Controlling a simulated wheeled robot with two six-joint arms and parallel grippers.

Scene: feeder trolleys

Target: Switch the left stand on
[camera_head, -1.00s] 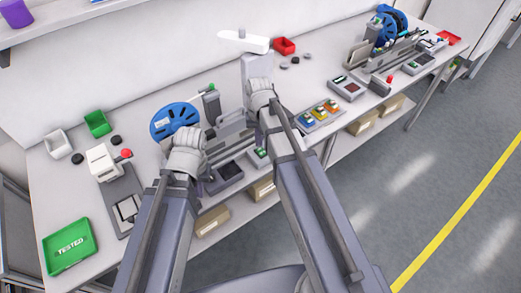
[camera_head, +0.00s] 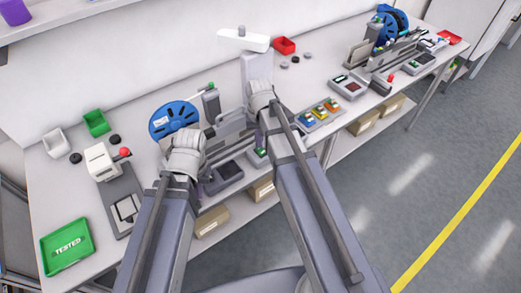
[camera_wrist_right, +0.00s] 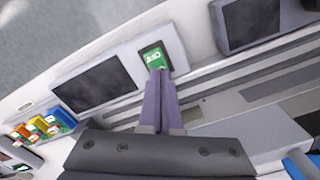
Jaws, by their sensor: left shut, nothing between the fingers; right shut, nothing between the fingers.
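The left stand (camera_head: 236,142) carries a blue reel (camera_head: 174,119) and has a dark panel (camera_head: 225,174) at its front. Its green switch (camera_head: 257,158) shows beside my right arm. In the right wrist view the switch (camera_wrist_right: 153,57) is a dark-framed rocker with a green face and white lettering that I cannot read surely. My right gripper (camera_wrist_right: 159,74) is shut, its purple fingertips at the near edge of the green face. Contact cannot be told surely.
A second stand with a blue reel (camera_head: 387,27) stands at the far right. A tray of coloured parts (camera_head: 319,114) lies right of my right arm. A white machine with a red knob (camera_head: 103,161) and a green TESTED tray (camera_head: 67,246) are at the left.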

